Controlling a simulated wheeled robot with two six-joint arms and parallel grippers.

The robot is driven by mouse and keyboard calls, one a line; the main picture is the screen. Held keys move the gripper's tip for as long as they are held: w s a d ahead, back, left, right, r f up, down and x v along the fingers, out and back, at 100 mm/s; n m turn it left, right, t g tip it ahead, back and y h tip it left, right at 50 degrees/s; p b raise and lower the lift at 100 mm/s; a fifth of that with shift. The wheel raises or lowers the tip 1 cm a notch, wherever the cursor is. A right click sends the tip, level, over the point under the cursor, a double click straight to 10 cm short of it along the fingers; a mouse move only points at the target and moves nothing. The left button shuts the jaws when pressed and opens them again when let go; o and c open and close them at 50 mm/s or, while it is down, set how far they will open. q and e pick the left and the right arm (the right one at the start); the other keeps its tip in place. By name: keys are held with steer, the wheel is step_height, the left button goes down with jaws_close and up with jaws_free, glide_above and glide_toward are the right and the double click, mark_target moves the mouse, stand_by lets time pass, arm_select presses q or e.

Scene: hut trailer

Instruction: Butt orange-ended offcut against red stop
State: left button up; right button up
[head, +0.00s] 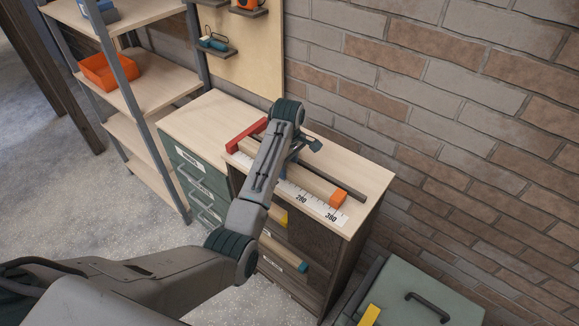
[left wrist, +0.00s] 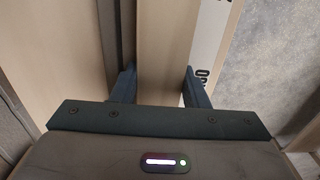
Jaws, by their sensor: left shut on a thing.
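The orange-ended offcut (head: 313,184) is a pale wooden bar lying along the dark fence on the bench top, its orange end (head: 338,199) to the right. The red stop (head: 246,135) is at the bench's left part. My left gripper (left wrist: 158,82) is shut on the offcut, which shows between the two fingers in the left wrist view (left wrist: 165,50). In the head view my arm covers the grip and the middle of the offcut. A bit of wood shows left of my arm near the stop; I cannot tell whether they touch. My right gripper is not in view.
A white scale (head: 318,205) runs along the front of the offcut. A dark fence rail (head: 348,190) lies behind it. A teal-ended piece (head: 285,257) sits in the shelf below. A brick wall (head: 440,110) stands behind; the bench's left top (head: 200,115) is clear.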

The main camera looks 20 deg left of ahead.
arm_select(q)
steer(key=shift+a, duration=0.1)
steer(key=o, duration=1.2)
steer(key=shift+o, duration=0.2)
steer(key=shift+s+r, duration=0.1)
